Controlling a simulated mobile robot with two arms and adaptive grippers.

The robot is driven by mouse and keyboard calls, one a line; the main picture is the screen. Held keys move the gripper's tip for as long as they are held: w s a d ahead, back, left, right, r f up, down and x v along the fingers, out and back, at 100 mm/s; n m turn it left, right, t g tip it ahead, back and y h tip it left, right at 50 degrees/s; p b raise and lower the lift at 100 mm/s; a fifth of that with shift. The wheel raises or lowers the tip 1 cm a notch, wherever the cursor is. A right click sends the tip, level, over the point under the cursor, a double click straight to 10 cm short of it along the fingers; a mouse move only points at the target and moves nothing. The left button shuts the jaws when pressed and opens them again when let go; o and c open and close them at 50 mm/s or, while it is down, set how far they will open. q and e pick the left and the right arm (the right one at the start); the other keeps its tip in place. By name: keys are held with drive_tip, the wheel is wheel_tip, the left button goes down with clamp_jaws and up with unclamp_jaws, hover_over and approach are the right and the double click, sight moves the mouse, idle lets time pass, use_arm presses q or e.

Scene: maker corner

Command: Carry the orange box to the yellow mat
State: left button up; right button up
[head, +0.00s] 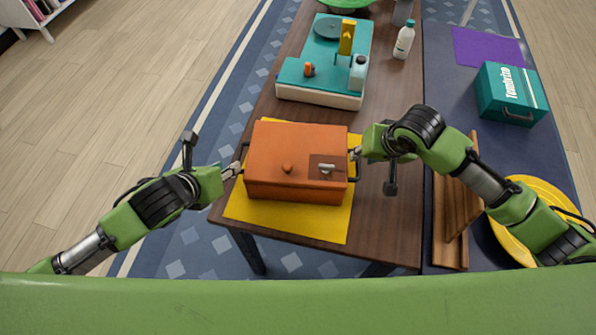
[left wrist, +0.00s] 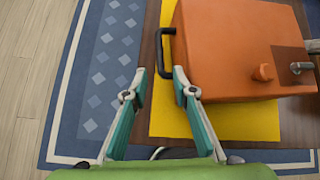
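The orange box (head: 290,186) is over the yellow mat (head: 300,224) on the brown table and looks to rest on it, upright. Mat shows around the box; it also shows in the left wrist view (left wrist: 250,122). The box has a knob, a small latch plate and a dark handle on each side. My left gripper (head: 239,170) is at the box's left side. In the left wrist view its fingers (left wrist: 159,72) are apart, with the left handle (left wrist: 161,48) at or just beyond the tips. My right gripper (head: 354,154) is by the right handle (head: 356,166); its fingers are too small to judge.
Behind the box stands a teal-topped machine (head: 318,85), with a white bottle (head: 404,40) to its right. A second, dark blue table at right holds a teal case (head: 512,94), a purple mat (head: 487,47), a yellow plate (head: 508,240) and a wooden piece (head: 447,222).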

drive_tip(key=v, duration=0.6)
drive_tip(key=shift+s+r, duration=0.2)
drive_tip(key=shift+r, duration=0.15)
drive_tip(key=shift+d, duration=0.15)
